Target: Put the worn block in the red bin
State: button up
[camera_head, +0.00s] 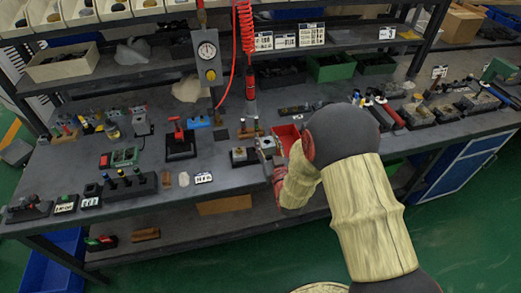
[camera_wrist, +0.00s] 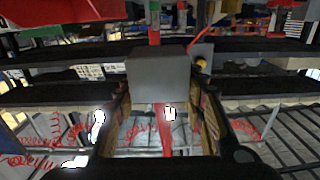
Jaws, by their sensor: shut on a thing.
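A grey metal block (camera_wrist: 158,76) sits between the two fingers of my gripper (camera_wrist: 160,100) in the wrist view; I cannot see marks on it that show whether it is worn. In the head view my gripper (camera_head: 268,150) is low over the bench, shut on the block, which is small and partly hidden there. The red bin (camera_head: 290,132) stands on the bench just beyond and to the right of my gripper, partly covered by my arm. Whether anything lies in the bin cannot be told.
A small metal block on a dark base (camera_head: 241,156) stands left of my gripper. A red coiled hose (camera_head: 246,50) hangs behind, beside a gauge box (camera_head: 208,60). A red-handled valve (camera_head: 178,135) and a dark switch box (camera_head: 128,185) stand farther left. Open bench shows between them.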

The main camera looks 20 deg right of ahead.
jog(key=w+f, duration=0.2)
jog(key=w+f+b, duration=0.1)
jog(key=w+f, duration=0.1)
jog(key=w+f+b, duration=0.1)
jog(key=w+f, duration=0.1)
jog(key=shift+a, duration=0.3)
jog(key=shift+w+f+b, duration=0.15)
jog(key=shift+f+b, duration=0.45)
jog(key=shift+f, duration=0.2)
jog(key=shift+w+f+b, duration=0.1)
jog(key=shift+f+b, duration=0.45)
jog(key=shift+f, duration=0.2)
jog(key=shift+f, duration=0.2)
jog(key=o, duration=1.5)
jog(key=shift+c, duration=0.2)
jog(key=shift+s+p, duration=0.1)
jog(key=shift+p, duration=0.25)
